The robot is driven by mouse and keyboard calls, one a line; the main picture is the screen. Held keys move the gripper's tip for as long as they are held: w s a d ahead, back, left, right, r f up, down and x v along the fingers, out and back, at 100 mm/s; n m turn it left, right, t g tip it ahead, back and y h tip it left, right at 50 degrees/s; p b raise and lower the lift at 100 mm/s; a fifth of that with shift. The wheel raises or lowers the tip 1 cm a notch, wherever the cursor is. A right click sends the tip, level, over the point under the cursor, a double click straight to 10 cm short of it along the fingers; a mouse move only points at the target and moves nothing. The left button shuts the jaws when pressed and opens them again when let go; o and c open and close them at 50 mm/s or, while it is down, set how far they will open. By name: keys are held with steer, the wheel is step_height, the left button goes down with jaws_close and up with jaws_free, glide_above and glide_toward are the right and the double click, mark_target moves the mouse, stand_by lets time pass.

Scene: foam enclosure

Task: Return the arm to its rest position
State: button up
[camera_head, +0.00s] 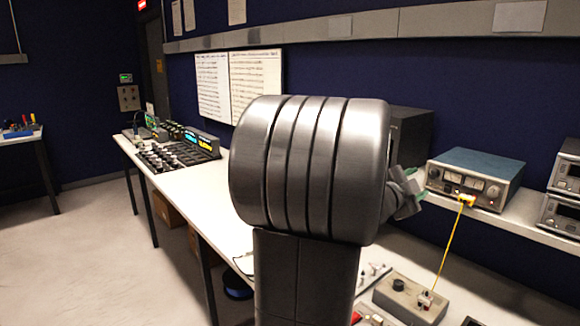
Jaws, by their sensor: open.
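My arm stands in the middle of the view, a dark grey column with a large ribbed, rounded joint on top. It hides much of the bench behind it. My gripper (411,194) shows at the right of this joint, small and partly hidden by it. It has grey parts with pale green tips and is open. I see nothing held in it. It appears in front of the gap between a black box and a blue-grey instrument.
A long white bench (213,192) runs behind my arm, with a mixing console (177,153) at its far end. A blue-grey meter box (475,178) with a yellow cable (450,247) stands on a shelf at right. A small control box (410,298) lies below. The floor at left is clear.

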steer(key=v, duration=0.6)
steer(key=p, duration=0.1)
glide_toward(432, 175)
steer(key=x, duration=0.8)
steer(key=shift+d+r, duration=0.1)
steer(key=n+p, duration=0.1)
steer(key=n, duration=0.2)
steer(key=shift+a, duration=0.2)
steer(key=shift+d+n+p, duration=0.1)
steer(key=shift+n+p, duration=0.45)
steer(key=shift+n, duration=0.45)
steer(key=n+p, duration=0.1)
steer(key=n, duration=0.2)
steer(key=shift+n, duration=0.4)
steer(key=b+v, duration=0.1)
steer(key=v, duration=0.7)
steer(key=shift+s+a+b, duration=0.2)
steer(key=shift+a+b, duration=0.05)
steer(key=shift+b, duration=0.05)
steer(key=shift+f, duration=0.25)
